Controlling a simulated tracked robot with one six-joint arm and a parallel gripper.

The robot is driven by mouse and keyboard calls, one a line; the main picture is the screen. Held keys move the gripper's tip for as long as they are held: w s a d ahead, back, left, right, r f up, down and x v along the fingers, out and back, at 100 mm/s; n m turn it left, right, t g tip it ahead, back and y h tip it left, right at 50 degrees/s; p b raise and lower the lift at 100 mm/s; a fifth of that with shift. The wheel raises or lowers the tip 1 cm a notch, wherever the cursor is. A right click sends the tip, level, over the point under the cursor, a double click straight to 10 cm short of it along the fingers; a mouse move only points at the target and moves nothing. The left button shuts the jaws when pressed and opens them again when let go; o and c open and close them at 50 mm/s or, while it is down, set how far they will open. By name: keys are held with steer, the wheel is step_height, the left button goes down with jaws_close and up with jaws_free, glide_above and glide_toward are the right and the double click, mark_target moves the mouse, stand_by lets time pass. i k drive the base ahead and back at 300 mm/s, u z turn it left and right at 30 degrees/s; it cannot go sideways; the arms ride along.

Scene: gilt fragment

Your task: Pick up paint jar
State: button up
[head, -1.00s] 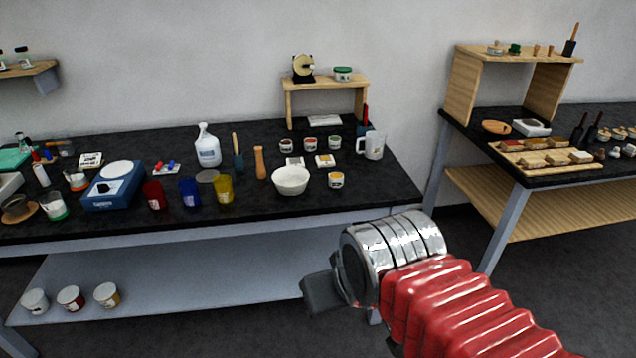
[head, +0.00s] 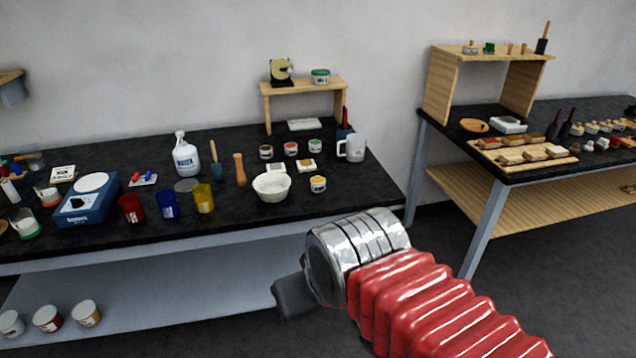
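Several small white jars with coloured labels stand on the black bench top. One with a yellow-orange label (head: 318,184) is nearest the front edge, right of a white bowl. Behind it, in a row, stand a dark-labelled jar (head: 266,152), a red-labelled jar (head: 290,148) and a green-labelled jar (head: 315,146). I cannot tell which is the paint jar meant. My gripper (head: 289,297) is a dark shape at the end of my red-sleeved arm, in front of and below the bench edge, apart from all jars. Its fingers are not clear.
The white bowl (head: 271,187), a wooden pestle (head: 239,170) and a white mug (head: 351,148) stand close to the jars. Coloured cups (head: 168,205) line the front. Larger tins (head: 86,313) sit on the lower shelf. A second bench (head: 590,168) stands at right.

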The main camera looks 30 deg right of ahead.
mark_target(317, 183)
steer(key=i, duration=0.9)
steer(key=u, duration=0.05)
